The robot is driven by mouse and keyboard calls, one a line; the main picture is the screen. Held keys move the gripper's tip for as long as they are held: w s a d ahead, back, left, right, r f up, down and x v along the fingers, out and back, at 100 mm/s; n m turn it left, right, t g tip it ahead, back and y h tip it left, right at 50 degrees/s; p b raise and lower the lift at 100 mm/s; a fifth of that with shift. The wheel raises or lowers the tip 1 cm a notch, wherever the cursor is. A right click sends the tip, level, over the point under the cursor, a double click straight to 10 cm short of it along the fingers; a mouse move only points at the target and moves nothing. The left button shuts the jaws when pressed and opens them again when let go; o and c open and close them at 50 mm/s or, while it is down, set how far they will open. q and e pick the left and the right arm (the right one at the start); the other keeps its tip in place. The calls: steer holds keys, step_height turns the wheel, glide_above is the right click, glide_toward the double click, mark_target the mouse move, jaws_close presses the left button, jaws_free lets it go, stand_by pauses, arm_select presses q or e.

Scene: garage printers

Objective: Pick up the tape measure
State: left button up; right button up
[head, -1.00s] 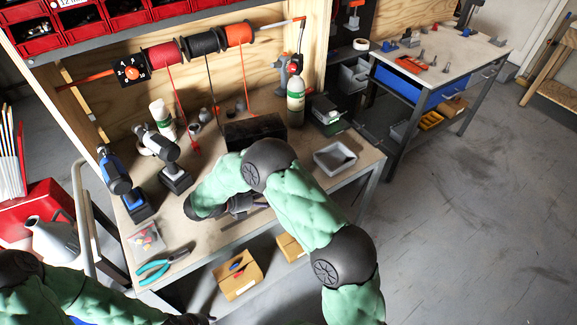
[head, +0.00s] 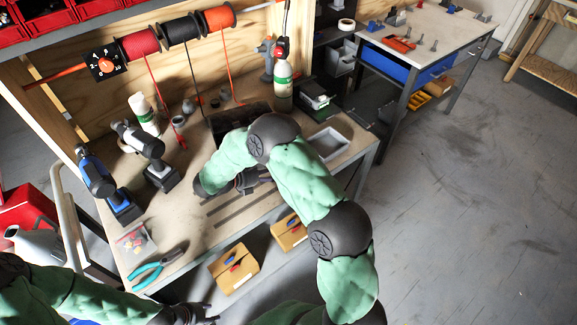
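I cannot make out a tape measure in the head view; part of the workbench (head: 215,232) is hidden behind my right arm. My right gripper (head: 264,176) is low over the bench, partly covered by its own arm, pointing right toward the grey tray. Its fingers are too small and dark to show whether they hold anything. My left gripper (head: 210,312) is at the bottom edge, in front of and below the bench front. Its two dark fingers are apart with nothing visible between them.
Pliers (head: 156,267), a small bag (head: 133,241) and drills (head: 95,176) stand or lie at the bench's left. A grey tray (head: 328,143), dark box (head: 225,120) and green-white bottle (head: 283,86) are at the back and right. Cardboard boxes (head: 232,268) sit below.

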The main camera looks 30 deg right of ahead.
steer(key=x, duration=0.3)
steer(key=shift+d+f+b, duration=0.1)
steer(key=shift+d+b, duration=0.15)
steer(key=shift+b, duration=0.15)
steer(key=shift+w, duration=0.1)
jaws_close()
